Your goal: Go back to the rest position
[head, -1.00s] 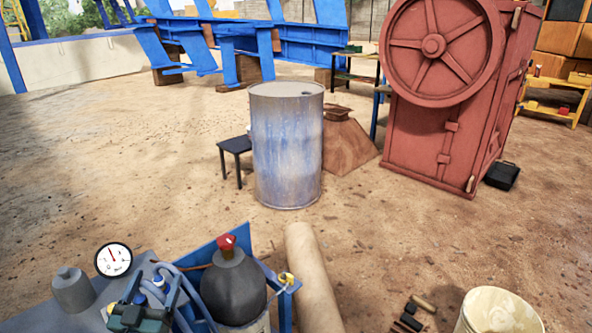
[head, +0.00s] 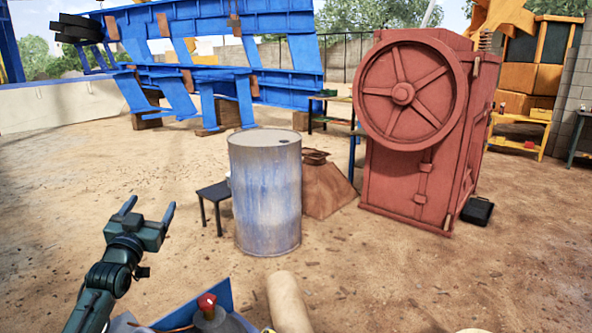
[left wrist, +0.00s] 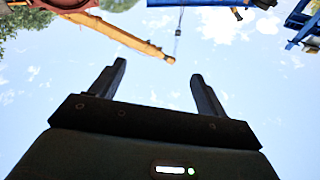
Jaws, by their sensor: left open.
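My left gripper (head: 146,213) is raised at the lower left of the head view, with its arm coming in from the bottom edge. Its two fingers are apart with nothing between them. In the left wrist view the same open fingers (left wrist: 158,88) point up against the sky. My right gripper is not in view. The red jaw crusher (head: 425,130) with its spoked flywheel stands upright at the right of the head view.
A blue-grey drum (head: 265,195) stands mid-view, beside a small dark stool (head: 214,193). A gas cylinder with a red valve (head: 208,303) and a tan roll (head: 288,303) are at the bottom edge. Blue steelwork (head: 215,75) lies behind. Open dirt ground spreads left and right.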

